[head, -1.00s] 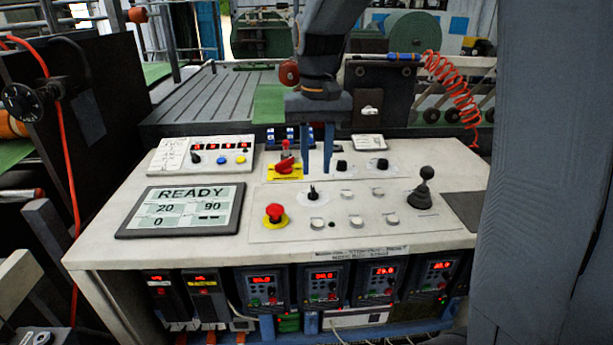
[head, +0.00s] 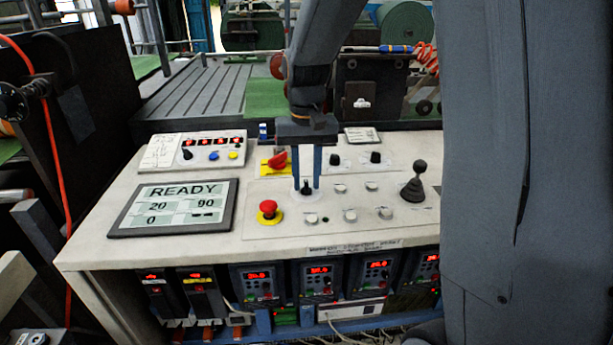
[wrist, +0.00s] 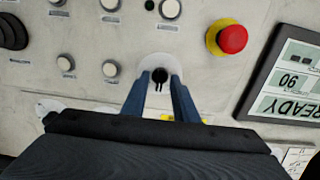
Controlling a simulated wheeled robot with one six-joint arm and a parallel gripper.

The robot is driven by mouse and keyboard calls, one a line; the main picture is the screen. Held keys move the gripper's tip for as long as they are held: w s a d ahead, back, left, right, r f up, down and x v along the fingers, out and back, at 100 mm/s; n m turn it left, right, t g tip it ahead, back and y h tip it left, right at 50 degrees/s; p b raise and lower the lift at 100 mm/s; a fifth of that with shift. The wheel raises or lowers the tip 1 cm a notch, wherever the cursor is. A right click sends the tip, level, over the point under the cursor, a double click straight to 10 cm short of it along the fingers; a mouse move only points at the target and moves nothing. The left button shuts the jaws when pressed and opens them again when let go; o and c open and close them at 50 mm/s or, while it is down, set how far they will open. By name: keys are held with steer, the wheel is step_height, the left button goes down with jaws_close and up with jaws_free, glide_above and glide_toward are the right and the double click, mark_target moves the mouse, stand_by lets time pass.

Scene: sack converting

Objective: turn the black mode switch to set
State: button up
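The black switch (head: 306,189) sits on a white round plate in the middle of the sloping control panel. In the wrist view it shows as a small dark knob (wrist: 153,74) at the plate's centre. My gripper (head: 307,180) points down over it, with one blue finger on each side of the switch. In the wrist view the fingertips (wrist: 160,78) are apart, with the knob between them. I cannot tell whether either finger touches it. The switch's labels are not readable.
A red emergency button (head: 268,209) is left of the switch, and a red rotary switch (head: 277,160) is behind it. White push buttons (head: 350,215) lie right and in front. A black joystick (head: 415,182) stands farther right. A display (head: 173,208) reads READY.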

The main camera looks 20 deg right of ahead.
jaws_close()
steer(key=n+p, duration=0.2)
steer(key=n, duration=0.1)
steer(key=shift+r+n, duration=0.1)
steer(key=shift+n, duration=0.3)
steer(key=n+p, duration=0.2)
steer(key=n, duration=0.2)
steer(key=shift+n+p, duration=0.3)
steer(key=shift+n, duration=0.4)
jaws_free()
